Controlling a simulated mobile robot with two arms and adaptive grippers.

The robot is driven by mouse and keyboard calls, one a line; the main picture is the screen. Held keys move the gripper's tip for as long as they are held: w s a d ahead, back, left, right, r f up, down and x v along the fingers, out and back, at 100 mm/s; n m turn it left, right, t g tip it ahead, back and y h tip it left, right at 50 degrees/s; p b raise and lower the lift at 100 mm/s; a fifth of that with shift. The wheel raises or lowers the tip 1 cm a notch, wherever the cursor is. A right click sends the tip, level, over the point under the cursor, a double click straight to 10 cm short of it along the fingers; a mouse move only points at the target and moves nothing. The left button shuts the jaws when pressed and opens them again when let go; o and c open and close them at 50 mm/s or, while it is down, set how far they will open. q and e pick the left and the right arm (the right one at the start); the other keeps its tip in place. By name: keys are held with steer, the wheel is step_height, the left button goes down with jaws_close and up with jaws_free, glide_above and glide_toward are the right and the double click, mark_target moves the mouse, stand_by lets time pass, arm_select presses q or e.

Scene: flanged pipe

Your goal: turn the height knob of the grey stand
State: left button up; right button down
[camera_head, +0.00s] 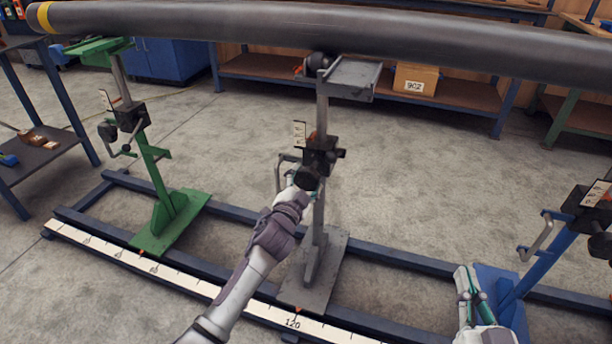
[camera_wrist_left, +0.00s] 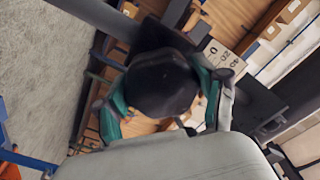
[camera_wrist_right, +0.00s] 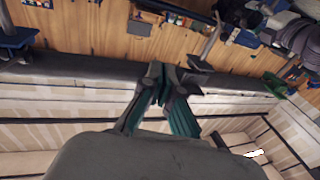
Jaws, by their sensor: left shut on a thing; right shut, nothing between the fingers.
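The grey stand (camera_head: 320,210) stands on the floor rail in the middle of the head view, its top bracket (camera_head: 350,78) just under the long pipe. Its black height knob (camera_head: 307,178) sits at the front of the black clamp block on the post. My left gripper (camera_head: 303,186) is at this knob. In the left wrist view the dark round knob (camera_wrist_left: 162,82) lies between the green-padded fingers of my left gripper (camera_wrist_left: 165,110), which are shut on it. My right gripper (camera_head: 467,282) is shut and empty, in front of the blue stand (camera_head: 515,290); it also shows in the right wrist view (camera_wrist_right: 160,85).
The long dark pipe (camera_head: 300,24) spans the top of the head view. A green stand (camera_head: 160,185) is at the left. A scale strip (camera_head: 190,284) runs along the rail's front. The grey stand's crank handle (camera_head: 280,172) is close beside my left gripper.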

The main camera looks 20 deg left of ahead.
arm_select(q)
steer(key=shift+m+p, duration=0.3)
steer(key=shift+m, duration=0.9)
arm_select(e)
steer(key=shift+s+d+f+g+h, duration=0.1)
steer(key=shift+d+f+g+h, duration=0.1)
steer(key=shift+f+g, duration=0.55)
steer(key=shift+s+d+f+g+h, duration=0.1)
steer(key=shift+d+f+g+h, duration=0.2)
steer(key=shift+f, duration=0.8)
steer(key=shift+a, duration=0.15)
arm_select(q)
steer(key=o, duration=1.1)
steer(key=shift+o, duration=0.2)
steer(key=s, duration=1.2)
steer(key=shift+a, duration=0.2)
